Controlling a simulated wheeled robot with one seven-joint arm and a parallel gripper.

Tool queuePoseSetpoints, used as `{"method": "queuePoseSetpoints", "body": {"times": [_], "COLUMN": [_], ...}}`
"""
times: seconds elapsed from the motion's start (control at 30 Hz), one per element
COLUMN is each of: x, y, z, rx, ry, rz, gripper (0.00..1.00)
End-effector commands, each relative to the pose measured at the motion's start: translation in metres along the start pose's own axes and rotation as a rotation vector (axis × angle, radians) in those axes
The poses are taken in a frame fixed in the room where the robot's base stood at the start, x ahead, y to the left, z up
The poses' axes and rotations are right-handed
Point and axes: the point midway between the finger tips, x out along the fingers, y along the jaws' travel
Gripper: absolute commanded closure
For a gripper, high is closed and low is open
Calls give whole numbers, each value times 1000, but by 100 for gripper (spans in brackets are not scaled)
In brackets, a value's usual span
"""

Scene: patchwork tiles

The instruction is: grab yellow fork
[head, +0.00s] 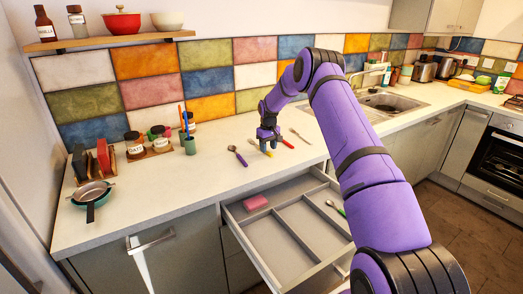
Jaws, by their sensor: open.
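The yellow fork (266,151) lies on the white countertop, just behind the front edge and above the open drawer. My gripper (268,146) points down at it, with open fingers close over the fork. The fingers hide part of the fork, and I cannot tell if they touch it.
A purple spoon (238,155) lies left of the fork. A red utensil (286,144) and a pale one (299,135) lie to the right. Below, the open drawer (236,215) holds a pink block (255,202) and a green-handled utensil (336,208). A green cup (190,146) stands at left.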

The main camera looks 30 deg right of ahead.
Motion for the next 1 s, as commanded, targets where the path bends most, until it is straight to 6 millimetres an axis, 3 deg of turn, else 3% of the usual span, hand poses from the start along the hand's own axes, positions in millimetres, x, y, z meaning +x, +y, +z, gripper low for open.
{"method": "queuePoseSetpoints", "body": {"times": [0.13, 0.37, 0.57, 1.0], "x": [17, 19, 19, 14], "y": [0, 0, 0, 0], "z": [0, 0, 0, 0], "rx": [0, 0, 0, 0], "ry": [0, 0, 0, 1], "rz": [0, 0, 0, 0], "gripper": [53, 53, 99, 100]}}
